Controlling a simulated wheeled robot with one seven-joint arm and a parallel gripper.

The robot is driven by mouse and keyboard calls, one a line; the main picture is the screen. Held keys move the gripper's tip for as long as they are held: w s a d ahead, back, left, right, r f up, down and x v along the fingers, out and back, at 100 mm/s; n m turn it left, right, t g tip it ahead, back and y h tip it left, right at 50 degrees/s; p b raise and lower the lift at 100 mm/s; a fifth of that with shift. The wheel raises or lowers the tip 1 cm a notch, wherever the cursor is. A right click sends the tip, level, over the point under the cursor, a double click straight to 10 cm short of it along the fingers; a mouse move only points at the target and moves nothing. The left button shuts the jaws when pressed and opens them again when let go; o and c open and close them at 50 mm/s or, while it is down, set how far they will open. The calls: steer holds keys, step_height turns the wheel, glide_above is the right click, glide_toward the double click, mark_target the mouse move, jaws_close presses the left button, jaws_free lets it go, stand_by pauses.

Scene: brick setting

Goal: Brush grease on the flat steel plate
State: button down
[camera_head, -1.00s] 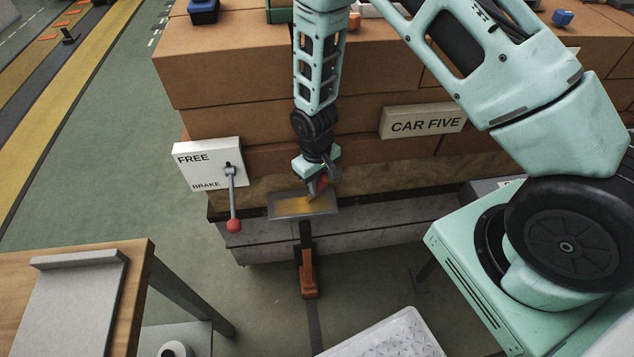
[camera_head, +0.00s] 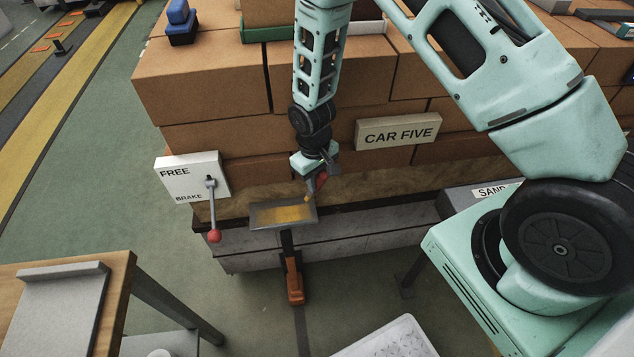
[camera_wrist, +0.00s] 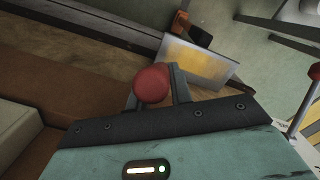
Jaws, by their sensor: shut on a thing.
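The flat steel plate (camera_head: 256,216) is a small grey tray-like sheet on an orange and black stand in front of the brick stack. A yellow grease patch (camera_head: 283,214) covers much of its middle; bare grey shows around the edges. My gripper (camera_head: 318,170) is shut on a red-handled brush (camera_head: 321,181), above the plate's right end. The brush tip points down at the plate's right edge; I cannot tell whether it touches. In the wrist view the brush's round red handle end (camera_wrist: 152,84) sits between the fingers, with the plate (camera_wrist: 229,70) beyond it.
A white FREE/BRAKE panel (camera_head: 185,172) with a red-knobbed lever (camera_head: 214,236) stands left of the plate. A CAR FIVE sign (camera_head: 397,132) is on the bricks (camera_head: 200,97). A wooden table (camera_head: 118,282) is at lower left, a white tray (camera_head: 390,340) at the bottom.

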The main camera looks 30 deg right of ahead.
steer(key=shift+r+p, duration=1.1)
steer(key=shift+r, duration=0.85)
